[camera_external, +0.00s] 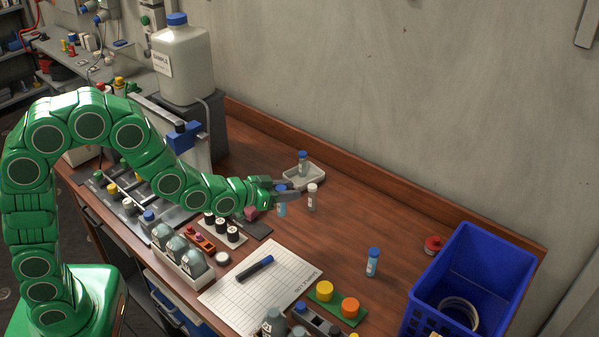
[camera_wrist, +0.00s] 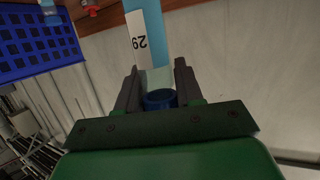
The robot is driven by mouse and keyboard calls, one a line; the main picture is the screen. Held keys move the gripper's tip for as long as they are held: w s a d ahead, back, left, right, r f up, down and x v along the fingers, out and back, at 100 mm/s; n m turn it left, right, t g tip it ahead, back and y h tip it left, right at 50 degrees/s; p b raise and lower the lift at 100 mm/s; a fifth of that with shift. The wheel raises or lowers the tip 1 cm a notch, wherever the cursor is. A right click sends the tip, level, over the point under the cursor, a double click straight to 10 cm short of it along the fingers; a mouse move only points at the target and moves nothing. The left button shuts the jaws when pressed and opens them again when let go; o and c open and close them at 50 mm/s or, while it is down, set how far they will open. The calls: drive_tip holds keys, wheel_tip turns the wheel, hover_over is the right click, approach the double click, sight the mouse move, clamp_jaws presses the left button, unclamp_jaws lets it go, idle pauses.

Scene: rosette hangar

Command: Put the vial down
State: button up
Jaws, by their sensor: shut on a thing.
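The vial, with light blue contents and a white label reading 29 (camera_wrist: 139,42), is between the fingers of my gripper (camera_wrist: 157,88). Its blue cap (camera_wrist: 160,98) sits nearest the wrist camera. In the external view my gripper (camera_external: 285,190) is at the far side of the wooden table, shut on this vial (camera_external: 281,209). The vial's lower part hangs below the fingers and looks roughly upright. I cannot tell whether its base touches the table. A white-capped vial (camera_external: 312,198) stands just right of my gripper.
A blue-capped vial (camera_external: 303,163) stands in a pale tray (camera_external: 316,181) behind my gripper. Another blue-capped vial (camera_external: 372,263) stands right of the paper sheet (camera_external: 232,305). A blue crate (camera_external: 480,262) and a red round object (camera_external: 433,243) are at the right. The middle table is clear.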

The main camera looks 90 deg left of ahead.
drive_tip(key=s+a+r+n+g+y, duration=0.1)
drive_tip(key=a+r+n+y, duration=0.1)
drive_tip(key=a, duration=0.8)
drive_tip(key=s+a+r+n+g+y, duration=0.1)
drive_tip(key=a+r+n+g+y, duration=0.1)
drive_tip(key=a, duration=0.8)
drive_tip(key=w+a+f, duration=0.8)
drive_tip(key=w+f, duration=0.3)
drive_tip(key=f, duration=0.1)
drive_tip(key=shift+f, duration=0.35)
drive_tip(key=shift+f, duration=0.55)
drive_tip(key=o, duration=0.8)
drive_tip(key=shift+c, duration=0.2)
